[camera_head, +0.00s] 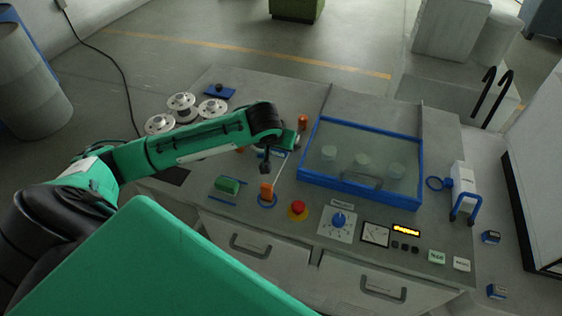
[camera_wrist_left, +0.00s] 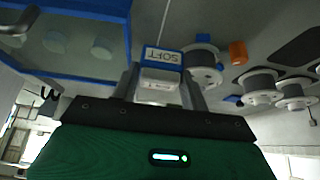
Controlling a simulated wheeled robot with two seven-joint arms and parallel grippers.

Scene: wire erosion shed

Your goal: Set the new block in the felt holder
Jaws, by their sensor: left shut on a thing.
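My left gripper (camera_head: 268,160) is over the left part of the machine top, partly hidden by my green arm. In the left wrist view its two fingers (camera_wrist_left: 162,88) are shut on a small whitish block (camera_wrist_left: 160,78). A blue piece with a white label reading SOFT shows at the block's far end; I cannot tell if it is part of the block. A green block (camera_head: 228,184) lies between blue rails on the machine top, to the left and front of the gripper. I cannot tell for sure which part is the felt holder. My right gripper is not in view.
A blue-framed clear tank (camera_head: 362,160) stands right of the gripper. Several spools (camera_head: 181,103) stand behind left. An orange post in a blue ring (camera_head: 267,192) and a red button (camera_head: 298,209) are close in front.

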